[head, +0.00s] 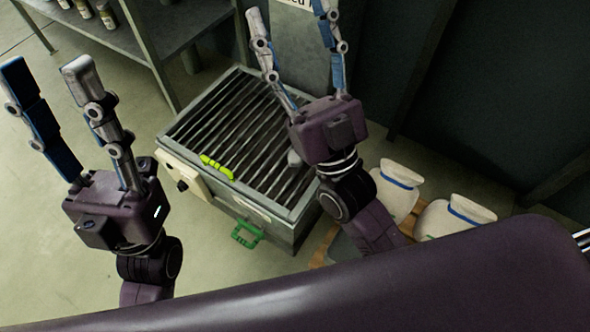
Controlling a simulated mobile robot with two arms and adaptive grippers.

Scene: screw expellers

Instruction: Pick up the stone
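A small pale grey lump, which looks like the stone (294,160), sits on the slatted metal grate (232,125) of a box-shaped machine. It is near the grate's right side, just left of my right gripper's palm in the picture, and may be partly hidden by it. My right gripper (291,14) is open, its two fingers spread and pointing up the picture over the grate's far right corner. My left gripper (48,68) is open and empty at the left, over bare floor, apart from the machine.
A yellow-green bar (217,167) lies at the grate's left front edge. A green handle (247,235) is on the machine's front. White sacks (456,215) stand at the right. A metal shelf (180,25) with jars is at the back left. The left floor is clear.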

